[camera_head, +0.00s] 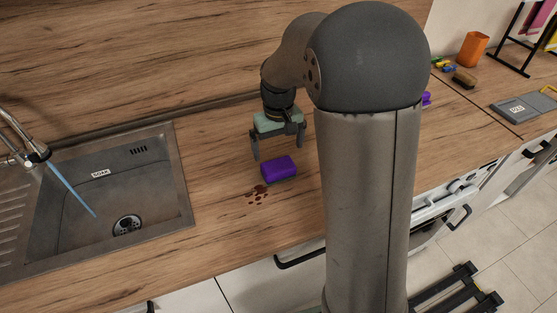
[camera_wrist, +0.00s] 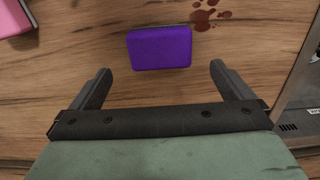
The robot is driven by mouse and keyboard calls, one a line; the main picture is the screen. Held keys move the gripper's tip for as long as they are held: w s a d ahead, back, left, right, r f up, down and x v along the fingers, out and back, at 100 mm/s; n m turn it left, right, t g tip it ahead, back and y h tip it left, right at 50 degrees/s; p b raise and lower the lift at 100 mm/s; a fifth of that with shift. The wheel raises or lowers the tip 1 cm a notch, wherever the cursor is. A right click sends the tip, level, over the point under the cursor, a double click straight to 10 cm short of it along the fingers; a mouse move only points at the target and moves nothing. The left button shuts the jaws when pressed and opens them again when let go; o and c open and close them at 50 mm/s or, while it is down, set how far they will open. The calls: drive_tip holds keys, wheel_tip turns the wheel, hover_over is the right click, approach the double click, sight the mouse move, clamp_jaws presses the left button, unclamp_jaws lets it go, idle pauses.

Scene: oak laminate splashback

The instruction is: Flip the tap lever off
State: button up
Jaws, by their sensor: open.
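The tap (camera_head: 30,148) stands at the left edge of the head view, over the sink. A blue stream of water (camera_head: 70,188) runs from its spout into the basin. The tap's lever cannot be made out clearly. My gripper (camera_head: 279,152) is open and empty above the counter, well to the right of the tap. In the wrist view my gripper (camera_wrist: 160,75) points down with its fingers apart. A purple sponge (camera_head: 279,168) lies on the counter just in front of it; it also shows beyond the fingertips in the wrist view (camera_wrist: 159,47).
The sink (camera_head: 180,185) fills the left. Brown-red spots (camera_head: 257,192) mark the counter beside the sponge. A pink thing (camera_wrist: 14,17) lies at the wrist view's corner. An orange cup (camera_head: 472,49), a brush (camera_head: 464,79) and a grey scale-like thing (camera_head: 522,108) are far right.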

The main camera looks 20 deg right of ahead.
sight(279, 166)
drive_tip(key=s+r, duration=0.5)
drive_tip(key=s, duration=0.7)
drive_tip(key=s+f+m, duration=0.1)
drive_tip(key=s+f, duration=0.1)
drive_tip(key=s, duration=1)
drive_tip(key=shift+s+a+f+t, duration=0.15)
drive_tip(key=shift+a+f+t, duration=0.15)
drive_tip(key=shift+f, duration=0.1)
